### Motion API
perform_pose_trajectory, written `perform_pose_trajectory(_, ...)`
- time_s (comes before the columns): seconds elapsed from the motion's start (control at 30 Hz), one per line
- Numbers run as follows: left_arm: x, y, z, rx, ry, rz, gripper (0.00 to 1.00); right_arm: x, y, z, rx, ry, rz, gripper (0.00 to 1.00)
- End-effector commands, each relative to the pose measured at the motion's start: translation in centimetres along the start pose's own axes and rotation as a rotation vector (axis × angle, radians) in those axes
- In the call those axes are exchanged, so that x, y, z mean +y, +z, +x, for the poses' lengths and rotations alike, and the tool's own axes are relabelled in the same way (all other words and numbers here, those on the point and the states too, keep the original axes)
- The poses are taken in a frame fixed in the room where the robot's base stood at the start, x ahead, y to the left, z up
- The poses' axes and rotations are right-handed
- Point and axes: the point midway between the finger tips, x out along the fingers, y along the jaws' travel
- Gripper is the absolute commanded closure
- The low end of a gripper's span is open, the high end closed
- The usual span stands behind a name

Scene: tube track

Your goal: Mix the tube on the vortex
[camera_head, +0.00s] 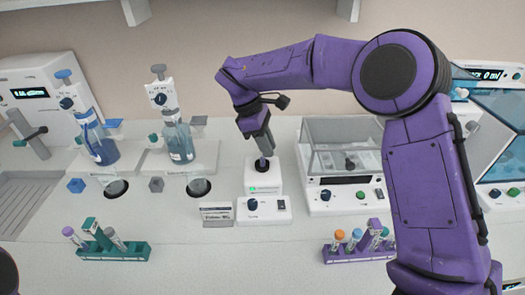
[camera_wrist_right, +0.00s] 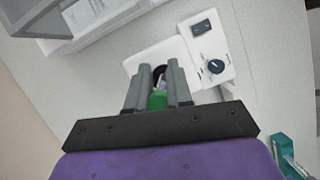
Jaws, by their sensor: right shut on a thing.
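The white vortex mixer (camera_head: 273,212) stands on the bench in the middle of the head view, with a small green light on its front. It also shows in the right wrist view (camera_wrist_right: 195,47) with a dark knob and a switch. My right gripper (camera_head: 263,149) points down just above its dark cup and is shut on a tube (camera_head: 261,163). In the right wrist view the tube shows a green part (camera_wrist_right: 157,100) between the fingers, with its lower end at the cup. I cannot tell whether it touches the cup. My left gripper is not in view.
A green rack (camera_head: 113,251) with tubes stands front left, a purple rack (camera_head: 358,252) with several tubes front right. Bottle dispensers (camera_head: 178,140) stand left of the mixer. A balance with a clear shield (camera_head: 342,146) stands close on its right. The front middle bench is clear.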

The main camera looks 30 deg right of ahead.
Motion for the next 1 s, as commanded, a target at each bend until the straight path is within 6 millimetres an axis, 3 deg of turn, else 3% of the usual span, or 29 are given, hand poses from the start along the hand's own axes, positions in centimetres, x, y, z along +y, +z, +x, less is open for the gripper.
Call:
perform_pose_trajectory(0.47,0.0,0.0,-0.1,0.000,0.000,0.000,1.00,0.0,0.1,-0.1,0.000,-0.001,0.000,0.97)
perform_pose_trajectory(1.0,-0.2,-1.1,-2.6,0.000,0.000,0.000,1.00,0.0,2.0,-5.0,0.001,0.000,0.000,0.97)
